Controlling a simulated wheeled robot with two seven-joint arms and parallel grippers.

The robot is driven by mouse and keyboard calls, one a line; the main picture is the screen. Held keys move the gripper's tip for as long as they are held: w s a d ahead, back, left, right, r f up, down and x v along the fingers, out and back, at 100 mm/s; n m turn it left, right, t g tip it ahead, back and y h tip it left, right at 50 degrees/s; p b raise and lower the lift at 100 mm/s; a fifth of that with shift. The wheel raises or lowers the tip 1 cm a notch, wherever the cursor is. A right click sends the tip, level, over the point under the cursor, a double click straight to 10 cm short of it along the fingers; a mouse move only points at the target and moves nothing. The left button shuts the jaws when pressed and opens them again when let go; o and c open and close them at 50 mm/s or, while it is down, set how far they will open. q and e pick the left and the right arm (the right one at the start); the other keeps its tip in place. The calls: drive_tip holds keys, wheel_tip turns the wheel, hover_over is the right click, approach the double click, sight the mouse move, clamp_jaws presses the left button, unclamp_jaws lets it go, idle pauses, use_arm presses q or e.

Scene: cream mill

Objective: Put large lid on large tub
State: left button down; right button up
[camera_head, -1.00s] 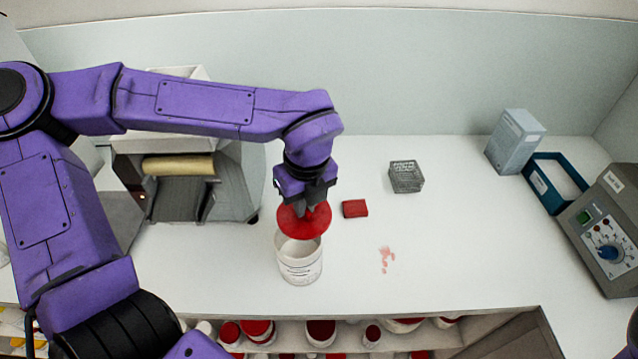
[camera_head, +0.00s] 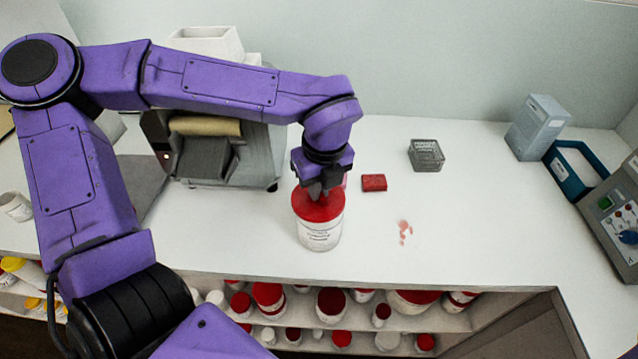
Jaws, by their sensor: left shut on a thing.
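The large tub (camera_head: 320,236) is white with a printed label and stands upright on the white counter. The large red lid (camera_head: 325,212) lies over the tub's mouth and looks level with its rim; I cannot tell whether it is pressed fully down. My left gripper (camera_head: 318,193) points down from above and is shut on the lid, near its far side. The gripper and wrist hide the back part of the lid. My right gripper is not in view.
A red block (camera_head: 374,183) and a grey rack (camera_head: 426,155) are right of the tub, with pink smears (camera_head: 405,231) nearby. A grey machine (camera_head: 225,155) stands behind left. A blue tray (camera_head: 568,172), a box (camera_head: 537,127) and a control unit (camera_head: 618,215) are far right. Tubs fill the shelf (camera_head: 455,318) below.

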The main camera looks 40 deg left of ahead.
use_arm(q)
drive_tip(key=shift+w+f, duration=0.1)
drive_tip(key=shift+w, duration=0.1)
drive_tip(key=shift+s, duration=0.25)
drive_tip(key=shift+w, duration=0.2)
drive_tip(key=shift+w+f, duration=0.15)
drive_tip(key=shift+w, duration=0.05)
drive_tip(key=shift+w, duration=0.1)
drive_tip(key=shift+f+b, duration=0.55)
drive_tip(key=shift+b, duration=0.1)
idle(1.2)
drive_tip(key=c, duration=0.7)
unclamp_jaws()
